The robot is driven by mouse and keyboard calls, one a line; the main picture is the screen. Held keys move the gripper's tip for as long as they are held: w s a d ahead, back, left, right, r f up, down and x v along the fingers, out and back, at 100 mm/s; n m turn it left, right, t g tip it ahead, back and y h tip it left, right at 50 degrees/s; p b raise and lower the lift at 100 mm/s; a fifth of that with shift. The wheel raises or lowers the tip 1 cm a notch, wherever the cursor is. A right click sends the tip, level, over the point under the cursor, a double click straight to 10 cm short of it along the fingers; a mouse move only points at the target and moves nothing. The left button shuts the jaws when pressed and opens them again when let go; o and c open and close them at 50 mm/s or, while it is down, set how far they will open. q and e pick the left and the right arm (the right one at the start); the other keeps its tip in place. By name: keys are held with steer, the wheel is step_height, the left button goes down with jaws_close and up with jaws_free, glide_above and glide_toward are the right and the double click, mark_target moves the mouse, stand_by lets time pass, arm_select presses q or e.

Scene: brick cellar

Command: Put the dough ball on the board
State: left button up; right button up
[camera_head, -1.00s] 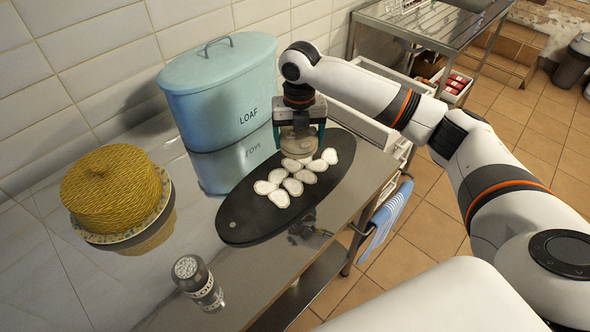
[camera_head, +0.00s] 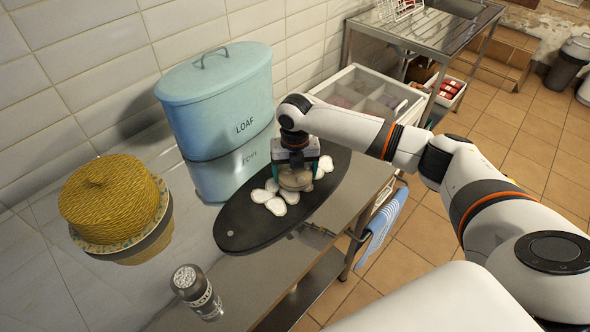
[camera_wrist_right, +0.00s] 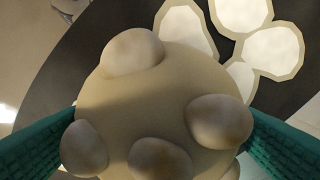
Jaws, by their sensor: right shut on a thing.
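My right gripper (camera_head: 295,178) is shut on the dough ball (camera_head: 296,181), a beige lump over the dark oval board (camera_head: 240,226). In the right wrist view the dough ball (camera_wrist_right: 150,100) fills the middle, with rounded bumps on it, between the two green fingers. I cannot tell whether it touches the board or the slices below. Several pale, flat slices (camera_head: 275,206) lie on the board, partly hidden by the gripper. My left gripper is not in view.
A blue loaf bin (camera_head: 220,110) stands behind the board against the tiled wall. A yellow woven dome (camera_head: 110,200) on a plate and a shaker (camera_head: 196,290) stand to the left. A striped towel (camera_head: 381,225) hangs at the counter's front edge.

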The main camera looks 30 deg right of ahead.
steer(key=o, duration=1.2)
steer(key=shift+f, duration=0.1)
steer(key=shift+c, duration=0.2)
step_height(320, 180, up, 12)
steer(key=shift+r+b, duration=0.2)
steer(key=shift+b, duration=0.4)
steer(key=shift+f, duration=0.1)
